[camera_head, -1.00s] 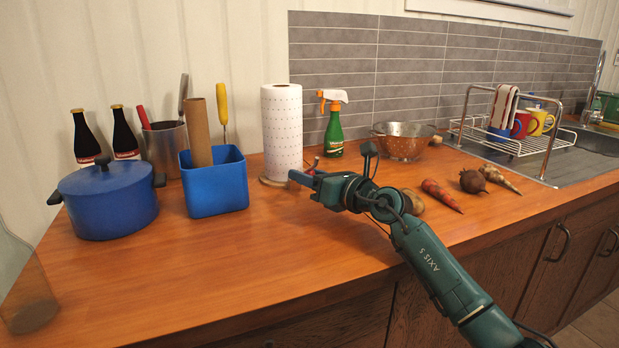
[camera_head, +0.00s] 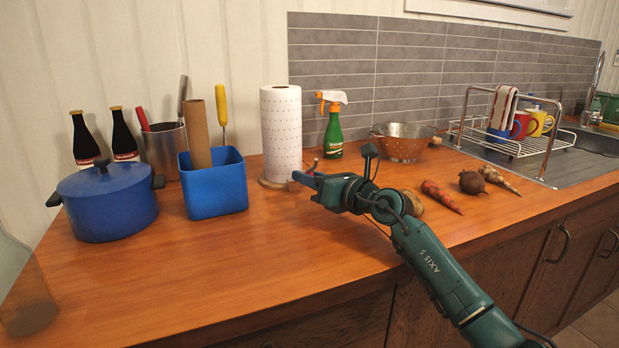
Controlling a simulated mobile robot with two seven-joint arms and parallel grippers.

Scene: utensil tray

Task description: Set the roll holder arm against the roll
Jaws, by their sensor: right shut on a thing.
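The white paper roll (camera_head: 281,135) stands upright on a round wooden base (camera_head: 271,183) near the wall. My right gripper (camera_head: 302,177) is low at the right front of the roll, beside the base. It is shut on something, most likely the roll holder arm. A thin dark and reddish piece (camera_head: 314,164) shows just behind the jaws, and I cannot make out its full shape. The gripper hides most of what it holds. I cannot tell whether the holder arm touches the roll. My left gripper is not in view.
A blue bin (camera_head: 214,185) with a cardboard tube and a blue pot (camera_head: 107,203) stand left. A green spray bottle (camera_head: 334,131) and a colander (camera_head: 403,143) stand behind my gripper. Vegetables (camera_head: 441,195) lie right of it. The front left counter (camera_head: 200,275) is clear.

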